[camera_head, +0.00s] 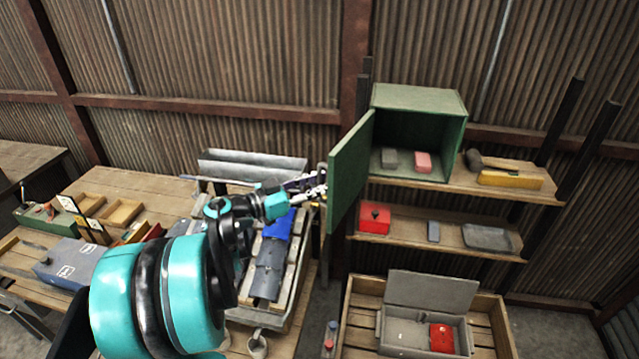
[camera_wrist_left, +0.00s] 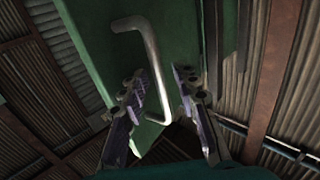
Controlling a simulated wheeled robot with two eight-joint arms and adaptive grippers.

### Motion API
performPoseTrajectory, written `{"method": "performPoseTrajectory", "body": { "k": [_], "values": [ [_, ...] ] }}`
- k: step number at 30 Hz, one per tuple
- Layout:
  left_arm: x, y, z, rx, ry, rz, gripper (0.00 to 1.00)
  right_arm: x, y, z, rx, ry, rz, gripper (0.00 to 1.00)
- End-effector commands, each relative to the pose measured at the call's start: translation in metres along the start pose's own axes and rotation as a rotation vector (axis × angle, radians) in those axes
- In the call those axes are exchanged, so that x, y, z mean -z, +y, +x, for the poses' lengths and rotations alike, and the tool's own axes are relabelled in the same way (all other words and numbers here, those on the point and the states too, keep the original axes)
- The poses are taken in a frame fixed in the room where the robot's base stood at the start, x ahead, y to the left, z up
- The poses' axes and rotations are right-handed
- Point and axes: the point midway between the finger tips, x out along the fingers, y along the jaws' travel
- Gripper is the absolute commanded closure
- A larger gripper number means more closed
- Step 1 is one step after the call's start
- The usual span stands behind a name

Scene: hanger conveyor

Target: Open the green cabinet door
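The green cabinet (camera_head: 420,97) stands on the upper shelf with its front open. Its green door (camera_head: 350,172) is swung wide out to the left and toward me. A metal bar handle (camera_wrist_left: 153,62) is fixed to the door and shows in the left wrist view. My left gripper (camera_head: 317,190) is beside the outer face of the door. In the left wrist view its two fingers (camera_wrist_left: 162,84) are apart, with the handle's bar between them in the picture; I cannot tell contact. My right gripper is not in view.
Inside the cabinet are a grey block (camera_head: 389,158) and a red block (camera_head: 423,161). A hammer and a yellow tool (camera_head: 510,180) lie to the right. A red box (camera_head: 375,217) sits on the lower shelf. An open grey case (camera_head: 399,331) stands below. A cluttered bench is left.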

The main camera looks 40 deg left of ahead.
Motion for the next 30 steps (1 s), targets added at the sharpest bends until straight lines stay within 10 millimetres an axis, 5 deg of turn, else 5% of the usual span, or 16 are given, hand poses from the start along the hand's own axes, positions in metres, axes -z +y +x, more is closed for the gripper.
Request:
{"method": "performPoseTrajectory", "body": {
  "k": [7, 21, 30],
  "values": [
    [0.0, -0.001, -0.014, 0.003, 0.0, 0.0, 0.7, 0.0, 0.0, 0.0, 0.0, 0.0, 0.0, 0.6],
    [0.0, -0.001, -0.107, 0.004, 0.0, 0.0, 0.7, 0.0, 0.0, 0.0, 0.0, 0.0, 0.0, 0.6],
    [0.0, 0.0, -0.121, 0.0, 0.0, 0.0, 0.7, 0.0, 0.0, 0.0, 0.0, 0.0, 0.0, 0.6]
  ]
}}
